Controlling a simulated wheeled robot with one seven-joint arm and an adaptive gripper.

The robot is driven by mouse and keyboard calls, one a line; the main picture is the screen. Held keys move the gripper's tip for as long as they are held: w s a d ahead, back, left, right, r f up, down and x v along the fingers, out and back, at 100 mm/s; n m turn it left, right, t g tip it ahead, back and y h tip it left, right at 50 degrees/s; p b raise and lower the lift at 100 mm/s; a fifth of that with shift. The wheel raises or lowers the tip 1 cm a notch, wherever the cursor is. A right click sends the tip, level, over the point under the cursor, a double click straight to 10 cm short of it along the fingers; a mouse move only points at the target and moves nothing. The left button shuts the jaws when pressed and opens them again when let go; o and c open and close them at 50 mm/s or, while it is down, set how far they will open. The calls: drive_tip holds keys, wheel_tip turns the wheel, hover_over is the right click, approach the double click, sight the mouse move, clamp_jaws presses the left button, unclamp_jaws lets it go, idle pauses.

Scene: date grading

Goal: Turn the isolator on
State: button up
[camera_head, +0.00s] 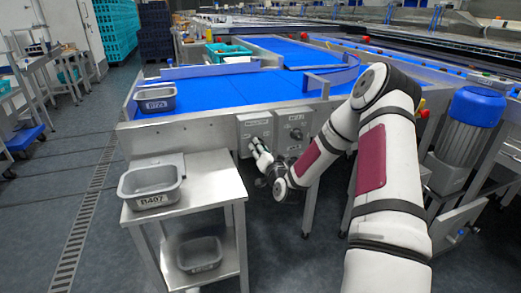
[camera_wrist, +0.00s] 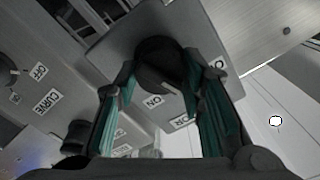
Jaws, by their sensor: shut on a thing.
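Two grey isolator boxes are fixed side by side on the conveyor's front frame: a left box (camera_head: 254,124) and a right box (camera_head: 297,122) with a dark knob. My gripper (camera_head: 256,148) is at the left box in the head view, covering its knob. In the wrist view my gripper (camera_wrist: 163,85) has its teal-padded fingers on either side of a dark round knob (camera_wrist: 160,62), shut on it. An "ON" label (camera_wrist: 152,101) shows between the fingers; another label is partly hidden by the right finger. The knob's exact setting is hard to tell.
A steel side table (camera_head: 215,172) stands left of my gripper, with a grey tub (camera_head: 151,185) on top and another tub (camera_head: 199,254) below. A tub (camera_head: 155,99) sits on the blue belt (camera_head: 220,92). The neighbouring box shows "OFF" and "CURVE" labels (camera_wrist: 46,102).

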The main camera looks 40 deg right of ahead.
drive_tip(key=m, duration=0.6)
drive_tip(key=shift+d+f+m, duration=0.1)
drive_tip(key=shift+d+m, duration=0.05)
drive_tip(key=shift+m, duration=0.15)
drive_tip(key=m+p, duration=0.1)
drive_tip(key=m, duration=0.5)
drive_tip(key=shift+f, duration=0.1)
idle(0.3)
drive_tip(key=o, duration=1.1)
drive_tip(key=shift+o, duration=0.2)
drive_tip(key=shift+s, duration=0.1)
drive_tip(key=v, duration=1.2)
